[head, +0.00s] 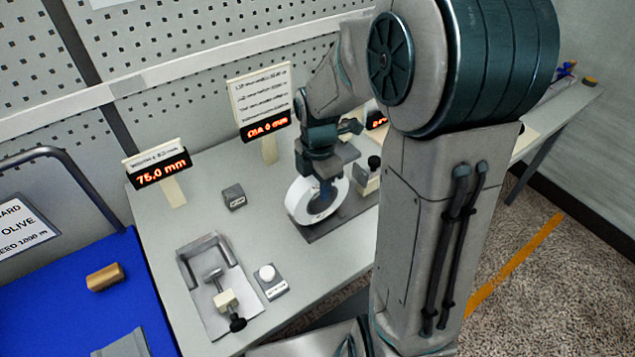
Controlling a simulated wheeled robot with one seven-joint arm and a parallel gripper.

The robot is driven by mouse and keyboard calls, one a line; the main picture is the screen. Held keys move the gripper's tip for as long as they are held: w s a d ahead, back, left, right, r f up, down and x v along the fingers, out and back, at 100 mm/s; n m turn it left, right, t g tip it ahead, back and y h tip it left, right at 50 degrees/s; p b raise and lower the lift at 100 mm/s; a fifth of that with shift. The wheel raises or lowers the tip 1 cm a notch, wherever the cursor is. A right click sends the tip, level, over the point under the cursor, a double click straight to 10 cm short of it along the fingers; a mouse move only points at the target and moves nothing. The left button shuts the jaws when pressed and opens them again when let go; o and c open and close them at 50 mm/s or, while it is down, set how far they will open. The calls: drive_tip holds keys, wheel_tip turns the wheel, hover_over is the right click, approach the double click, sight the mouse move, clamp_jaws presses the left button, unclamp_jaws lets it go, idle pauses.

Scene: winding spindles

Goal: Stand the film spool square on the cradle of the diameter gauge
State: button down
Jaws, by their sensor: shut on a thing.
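The film spool (300,212) is a white, thick-rimmed roll at the middle of the head view. My gripper (325,188) comes down on it from above and is shut on it. The fingers and wrist hide part of the spool. The spool is at the dark base plate (335,226) of the diameter gauge, whose sign (264,100) reads DIA 0 mm. The cradle itself is hidden behind the spool and gripper. I cannot tell whether the spool touches the cradle or is square to it.
A grey clamp fixture (196,292) and a white-button box (270,280) stand at front left. A small dark block (234,196) and a 75.0 mm display (162,172) are behind. A brown cylinder (104,277) lies on the blue surface (60,310). My arm hides the table's right part.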

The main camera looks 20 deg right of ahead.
drive_tip(key=shift+f+b, duration=0.4)
drive_tip(key=shift+f, duration=0.15)
drive_tip(key=c, duration=0.8)
unclamp_jaws()
drive_tip(key=shift+c, duration=0.2)
wheel_tip(320, 180, up, 14)
drive_tip(key=shift+f, duration=0.1)
